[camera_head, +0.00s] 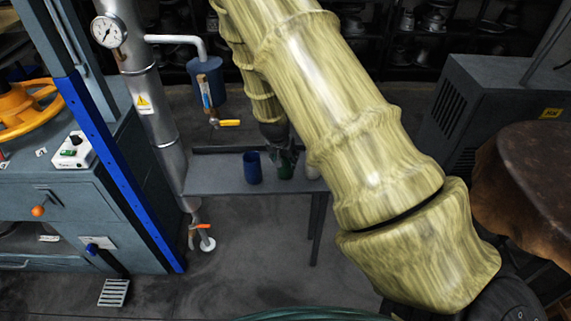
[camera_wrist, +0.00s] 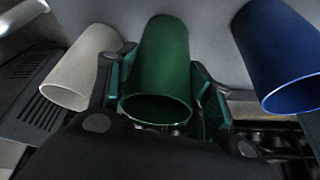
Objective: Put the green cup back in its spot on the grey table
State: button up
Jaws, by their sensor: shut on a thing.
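The green cup (camera_wrist: 165,60) is between the two fingers of my gripper (camera_wrist: 163,95), which is shut on it in the wrist view. In the head view the green cup (camera_head: 285,170) shows below my gripper (camera_head: 283,155), at the grey table (camera_head: 215,180). I cannot tell whether its base touches the table top. The blue cup (camera_head: 252,168) stands on the table to the left of the green cup; it also shows at the right of the wrist view (camera_wrist: 280,55). A white cup (camera_wrist: 82,68) is on the other side, mostly hidden behind my arm in the head view (camera_head: 313,172).
A steel pipe (camera_head: 150,110) with a gauge rises left of the table. A blue canister (camera_head: 206,80) and a yellow-handled valve (camera_head: 228,122) are above and behind it. The blue-edged press (camera_head: 110,170) stands at left. The table's left part is clear.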

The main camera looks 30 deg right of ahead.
jog(key=shift+f, duration=0.5)
jog(key=shift+f, duration=0.1)
jog(key=o, duration=1.1)
jog(key=shift+o, duration=0.2)
